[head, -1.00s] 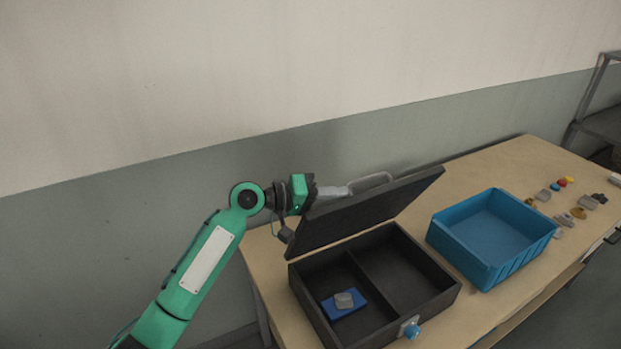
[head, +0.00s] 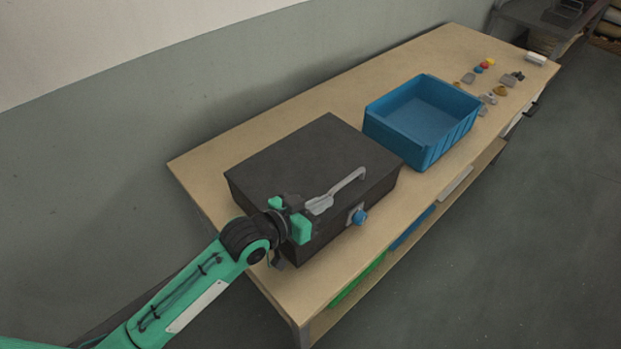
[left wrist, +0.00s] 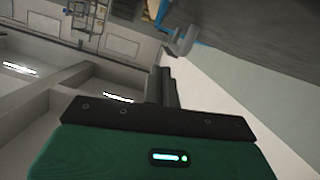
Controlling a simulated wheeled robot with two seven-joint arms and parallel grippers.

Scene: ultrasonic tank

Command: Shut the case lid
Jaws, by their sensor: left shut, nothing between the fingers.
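The black case (head: 330,236) stands on the near end of the wooden table. Its dark lid (head: 310,155) lies down flat over the box, and I see no clear gap. A grey bar handle (head: 350,181) stands on the lid near its front edge. A blue round knob (head: 360,217) sits on the case front. My left gripper (head: 319,205) is shut and empty, low over the lid's front left part beside the handle; I cannot tell if it touches. The left wrist view shows the handle (left wrist: 181,42) just beyond my fingers (left wrist: 163,86). My right gripper is not in view.
A blue open bin (head: 425,115) stands right of the case, close to it. Several small parts (head: 490,80) lie at the table's far right. The table (head: 250,132) is bare behind the case, and a wall runs along the back. Open floor lies to the right.

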